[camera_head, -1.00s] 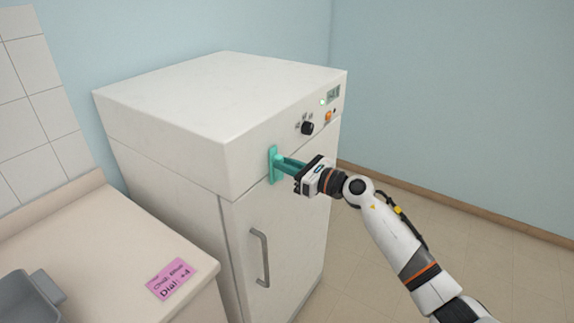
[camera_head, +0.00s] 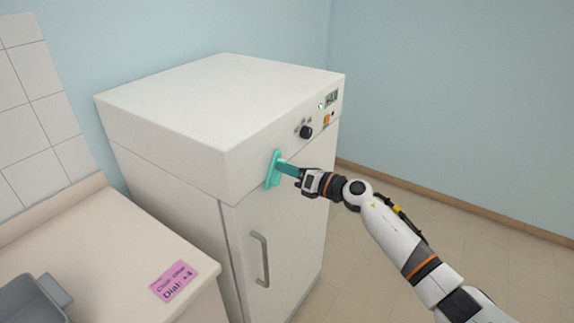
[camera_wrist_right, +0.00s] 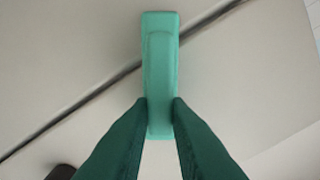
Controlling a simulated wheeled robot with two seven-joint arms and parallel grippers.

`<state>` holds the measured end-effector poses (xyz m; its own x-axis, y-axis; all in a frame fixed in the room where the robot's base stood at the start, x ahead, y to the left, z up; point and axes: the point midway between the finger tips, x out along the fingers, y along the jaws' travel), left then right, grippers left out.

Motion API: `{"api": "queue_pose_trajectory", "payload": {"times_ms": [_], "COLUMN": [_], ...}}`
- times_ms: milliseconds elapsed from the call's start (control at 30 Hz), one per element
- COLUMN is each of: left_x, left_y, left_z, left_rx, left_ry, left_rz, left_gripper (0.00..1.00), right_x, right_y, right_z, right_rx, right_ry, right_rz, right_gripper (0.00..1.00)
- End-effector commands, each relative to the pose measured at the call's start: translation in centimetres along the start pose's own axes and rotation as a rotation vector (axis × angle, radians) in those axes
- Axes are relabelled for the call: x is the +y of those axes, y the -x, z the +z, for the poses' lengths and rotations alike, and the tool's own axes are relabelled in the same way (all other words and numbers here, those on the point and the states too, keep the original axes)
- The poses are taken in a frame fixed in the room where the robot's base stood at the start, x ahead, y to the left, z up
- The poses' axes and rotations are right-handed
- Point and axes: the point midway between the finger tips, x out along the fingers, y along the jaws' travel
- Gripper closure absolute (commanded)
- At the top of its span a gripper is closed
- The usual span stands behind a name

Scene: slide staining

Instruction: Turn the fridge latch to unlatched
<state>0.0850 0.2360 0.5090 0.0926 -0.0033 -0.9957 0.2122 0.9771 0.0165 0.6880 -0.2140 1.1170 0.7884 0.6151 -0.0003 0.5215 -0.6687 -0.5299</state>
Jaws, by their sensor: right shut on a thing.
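The white fridge (camera_head: 285,228) stands in the middle of the head view with its door shut. Its teal latch (camera_head: 271,170) sits on the front, across the seam between the top panel and the door. My right gripper (camera_head: 287,168) is at the latch. In the right wrist view, the two dark green fingers (camera_wrist_right: 160,115) are shut on the lower part of the latch (camera_wrist_right: 160,50), and its upper part extends beyond them over the seam. The fingers partly hide the latch in the head view. My left gripper is not in view.
A grey door handle (camera_head: 261,258) is below the latch. A black dial (camera_head: 305,132), an orange switch (camera_head: 326,119) and a small display (camera_head: 331,97) are on the top panel. A counter (camera_head: 110,255) with a pink note (camera_head: 174,281) and grey bin (camera_head: 32,300) is at left. Floor at right is clear.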

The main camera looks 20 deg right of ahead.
Motion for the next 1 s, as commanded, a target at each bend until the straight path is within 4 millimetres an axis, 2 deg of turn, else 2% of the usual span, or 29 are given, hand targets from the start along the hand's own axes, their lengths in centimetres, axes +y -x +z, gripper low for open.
{"api": "queue_pose_trajectory", "payload": {"times_ms": [600, 1000], "left_x": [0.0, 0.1], "left_y": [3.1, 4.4], "left_z": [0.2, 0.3], "left_rx": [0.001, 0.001], "left_ry": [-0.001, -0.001], "left_rz": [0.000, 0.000], "left_gripper": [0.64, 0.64], "right_x": [1.0, 1.4], "right_y": [0.0, 0.0], "right_z": [0.1, 0.6], "right_rx": [0.001, 0.001], "right_ry": [-0.587, -0.892], "right_rz": [0.003, 0.003], "right_gripper": [1.00, 1.00]}}
